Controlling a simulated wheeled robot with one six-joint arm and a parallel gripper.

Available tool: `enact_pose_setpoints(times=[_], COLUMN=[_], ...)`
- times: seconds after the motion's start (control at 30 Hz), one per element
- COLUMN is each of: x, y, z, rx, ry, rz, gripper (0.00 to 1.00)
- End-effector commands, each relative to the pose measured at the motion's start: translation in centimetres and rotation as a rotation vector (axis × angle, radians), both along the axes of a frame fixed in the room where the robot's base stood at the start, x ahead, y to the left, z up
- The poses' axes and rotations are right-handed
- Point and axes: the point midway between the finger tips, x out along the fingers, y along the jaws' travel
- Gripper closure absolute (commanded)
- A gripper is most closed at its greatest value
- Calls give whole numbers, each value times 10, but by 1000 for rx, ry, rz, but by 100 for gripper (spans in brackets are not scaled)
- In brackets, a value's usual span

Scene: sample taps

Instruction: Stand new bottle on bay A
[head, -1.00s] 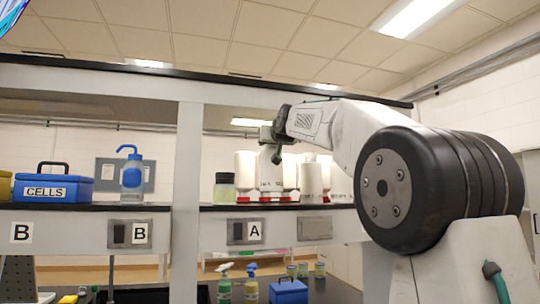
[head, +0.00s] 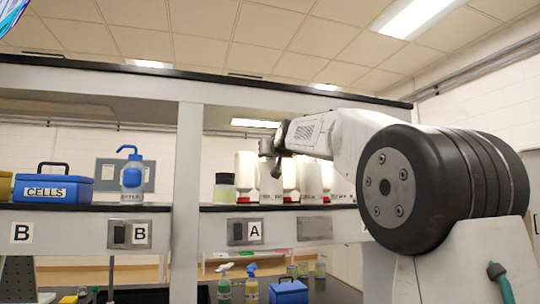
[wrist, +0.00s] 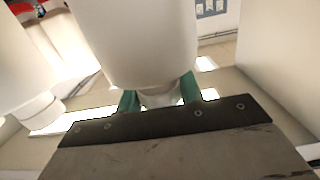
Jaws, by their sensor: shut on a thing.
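In the wrist view my gripper (wrist: 160,97) has its green fingers on either side of the narrow neck of a white bottle (wrist: 135,40), shut on it. In the head view my gripper (head: 270,150) is above bay A's shelf (head: 222,208). The held white bottle (head: 270,188) is below it, among other white bottles. I cannot tell whether its base touches the shelf. The bay A label (head: 255,232) is on the shelf's front edge.
A white post (head: 187,160) separates bay B, with a blue CELLS box (head: 50,191) and wash bottle (head: 131,178).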

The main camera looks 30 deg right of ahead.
Motion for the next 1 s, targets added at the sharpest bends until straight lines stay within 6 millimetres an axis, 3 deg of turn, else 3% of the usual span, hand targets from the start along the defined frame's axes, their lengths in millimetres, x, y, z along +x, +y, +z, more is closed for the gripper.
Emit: enact_pose_setpoints(times=[0.03,0.07,0.1,0.13,0.53,1.0], x=[0,0,0,0,-7,-95], y=[0,0,0,0,2,27], z=[-1,-2,-1,-1,2,7], rx=[0,0,0,0,0,-1], ry=[-1,1,0,0,0,-2], rz=[0,0,0,0,0,-1], gripper=[100,56,45,42,42,42])
